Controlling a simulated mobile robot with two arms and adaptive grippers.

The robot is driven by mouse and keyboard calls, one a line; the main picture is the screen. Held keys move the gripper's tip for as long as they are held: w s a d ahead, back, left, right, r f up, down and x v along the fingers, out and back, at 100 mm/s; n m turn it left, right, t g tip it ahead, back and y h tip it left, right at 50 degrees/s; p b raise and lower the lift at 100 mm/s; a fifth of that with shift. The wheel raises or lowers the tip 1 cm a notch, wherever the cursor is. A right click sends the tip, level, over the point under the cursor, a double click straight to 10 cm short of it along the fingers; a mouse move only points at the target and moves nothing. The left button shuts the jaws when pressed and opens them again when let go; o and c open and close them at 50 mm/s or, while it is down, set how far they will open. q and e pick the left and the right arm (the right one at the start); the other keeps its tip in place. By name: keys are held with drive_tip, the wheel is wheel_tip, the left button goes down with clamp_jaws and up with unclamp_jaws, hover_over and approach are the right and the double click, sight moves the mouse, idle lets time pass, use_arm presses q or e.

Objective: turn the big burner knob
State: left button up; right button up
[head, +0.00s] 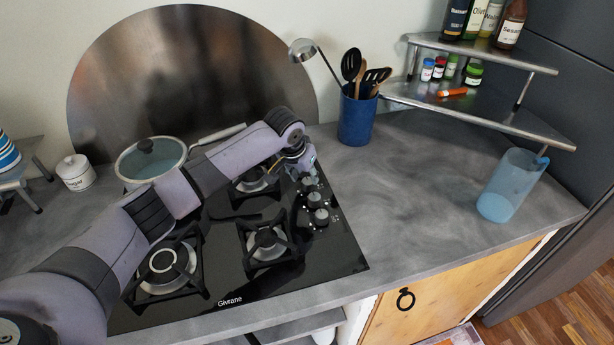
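A black glass gas hob (340,262) is set in the counter, with a row of grey knobs along its right side. The near knob (321,217) and the middle knob (314,200) show clearly. Another knob (309,183) sits just behind them, close to my gripper. My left gripper (306,164) is over the far end of the knob row, pointing down. My wrist hides part of it and anything beneath it, so I cannot tell whether its fingers are open or touch a knob. No label shows which knob serves the big burner. My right gripper is not in view.
A lidded pot (150,165) stands on the back left burner, its handle behind my arm. A blue utensil holder (357,118) stands behind the hob's right corner. A blue pitcher (510,186) is at the right, below a corner shelf (480,52). The counter between is clear.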

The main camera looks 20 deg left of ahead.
sight(308, 181)
use_arm(q)
drive_tip(key=shift+w+d+f, duration=0.1)
drive_tip(key=shift+w+f, duration=0.1)
drive_tip(key=shift+f, duration=0.5)
drive_tip(key=shift+x, duration=0.85)
drive_tip(key=c, duration=0.8)
drive_tip(key=shift+c, duration=0.2)
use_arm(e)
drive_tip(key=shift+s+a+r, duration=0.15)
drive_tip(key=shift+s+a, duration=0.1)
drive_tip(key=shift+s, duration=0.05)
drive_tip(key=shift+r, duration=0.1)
